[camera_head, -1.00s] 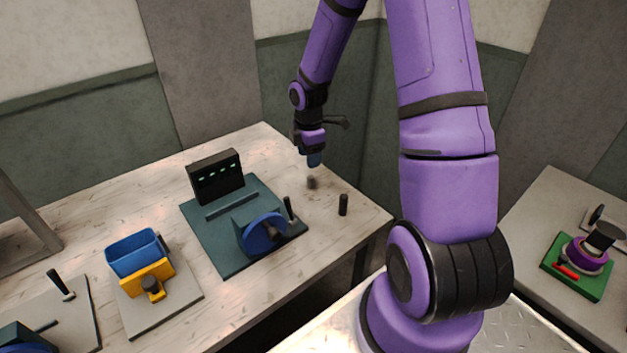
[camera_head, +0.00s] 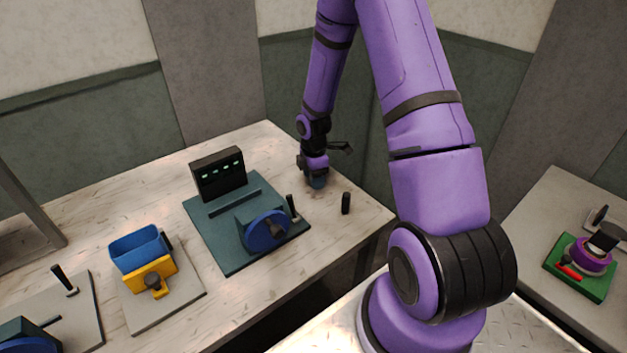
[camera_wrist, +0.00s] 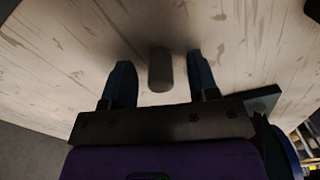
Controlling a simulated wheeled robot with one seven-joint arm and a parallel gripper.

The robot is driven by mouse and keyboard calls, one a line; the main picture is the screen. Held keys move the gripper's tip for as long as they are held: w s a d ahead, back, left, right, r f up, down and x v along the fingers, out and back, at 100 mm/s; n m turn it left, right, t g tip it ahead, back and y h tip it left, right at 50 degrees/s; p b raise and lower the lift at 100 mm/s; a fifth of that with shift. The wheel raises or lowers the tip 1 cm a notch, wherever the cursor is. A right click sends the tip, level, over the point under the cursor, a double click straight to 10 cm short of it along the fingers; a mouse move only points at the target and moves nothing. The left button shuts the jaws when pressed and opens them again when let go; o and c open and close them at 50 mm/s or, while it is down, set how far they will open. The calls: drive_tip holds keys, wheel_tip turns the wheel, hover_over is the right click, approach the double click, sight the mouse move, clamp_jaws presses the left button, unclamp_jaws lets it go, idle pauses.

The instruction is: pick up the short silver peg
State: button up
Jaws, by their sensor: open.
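The short peg (camera_wrist: 160,70) looks dull grey in the wrist view and stands on the table between my two fingers, with a gap on each side. My gripper (camera_wrist: 161,75) is open, its fingers straddling the peg without visible contact. In the head view my gripper (camera_head: 317,184) is low over the right part of the table and hides the short peg.
A taller dark peg (camera_head: 346,203) stands to the right of my gripper. A teal fixture plate (camera_head: 225,245) with a blue wheel (camera_head: 265,231), an upright pin and a black display (camera_head: 218,174) lies to the left. A blue bin (camera_head: 138,248) stands further left.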

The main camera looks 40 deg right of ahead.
clamp_jaws()
